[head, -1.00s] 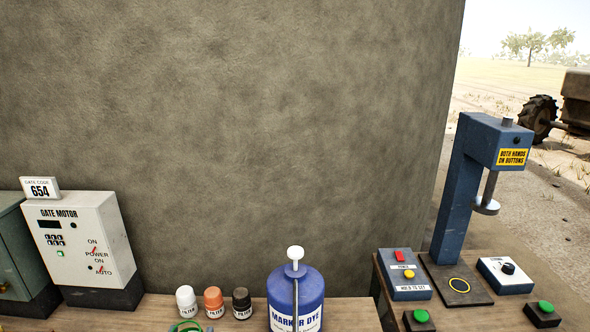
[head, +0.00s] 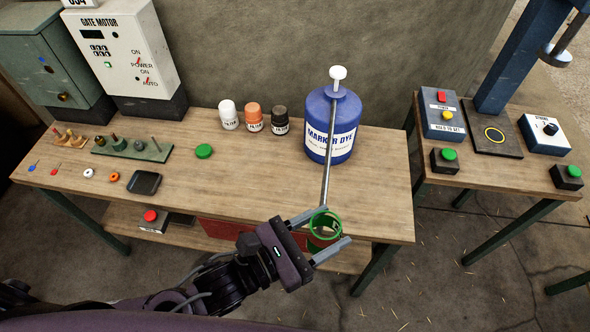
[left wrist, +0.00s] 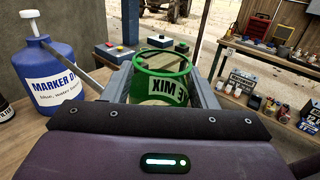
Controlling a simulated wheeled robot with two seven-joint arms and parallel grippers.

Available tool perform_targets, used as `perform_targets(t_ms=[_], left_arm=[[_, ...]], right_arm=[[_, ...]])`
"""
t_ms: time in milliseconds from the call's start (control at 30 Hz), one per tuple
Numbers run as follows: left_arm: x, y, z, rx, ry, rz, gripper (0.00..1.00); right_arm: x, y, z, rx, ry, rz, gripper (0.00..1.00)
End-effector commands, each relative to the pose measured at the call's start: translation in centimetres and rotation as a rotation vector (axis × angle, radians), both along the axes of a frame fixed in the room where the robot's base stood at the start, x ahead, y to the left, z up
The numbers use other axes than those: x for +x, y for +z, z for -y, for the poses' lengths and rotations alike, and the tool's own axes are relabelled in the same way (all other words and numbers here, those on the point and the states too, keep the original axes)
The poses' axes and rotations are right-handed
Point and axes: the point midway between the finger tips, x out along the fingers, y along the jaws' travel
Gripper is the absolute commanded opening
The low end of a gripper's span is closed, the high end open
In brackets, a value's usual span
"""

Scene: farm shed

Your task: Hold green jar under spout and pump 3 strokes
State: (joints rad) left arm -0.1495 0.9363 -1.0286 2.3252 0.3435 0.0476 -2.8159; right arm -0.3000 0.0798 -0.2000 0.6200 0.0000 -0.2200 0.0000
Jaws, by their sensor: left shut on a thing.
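The green jar (head: 322,240), open at the top, is between the fingers of my left gripper (head: 330,232), which is shut on it at the table's front edge. In the left wrist view the jar (left wrist: 162,82) stands upright, with part of a label showing. The blue marker dye drum (head: 318,105) stands on the table with a white pump knob (head: 338,73) on top. Its long thin grey spout (head: 326,180) slopes toward me and ends at or just above the jar's rim; the exact gap is unclear. My right gripper is not in view.
A green lid (head: 204,151) lies on the wooden table (head: 240,180). White, orange and black filter bottles (head: 254,117) stand left of the drum. A press with green buttons (head: 446,158) stands on a second table at right.

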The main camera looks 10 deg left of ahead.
Motion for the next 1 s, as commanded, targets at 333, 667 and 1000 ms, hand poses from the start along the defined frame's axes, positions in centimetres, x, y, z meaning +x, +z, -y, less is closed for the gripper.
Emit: perform_targets(t_ms=[333,667,1000], left_arm=[[-4.5,-10.0,0.8,0.004,-0.157,0.0,0.3],[-5.5,-16.1,-0.5,0.0,-0.161,0.004,0.3],[-3.3,-16.3,-0.6,0.0,-0.16,0.005,0.3]], right_arm=[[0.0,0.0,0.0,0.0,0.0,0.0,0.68],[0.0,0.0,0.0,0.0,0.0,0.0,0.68],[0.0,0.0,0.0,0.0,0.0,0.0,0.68]])
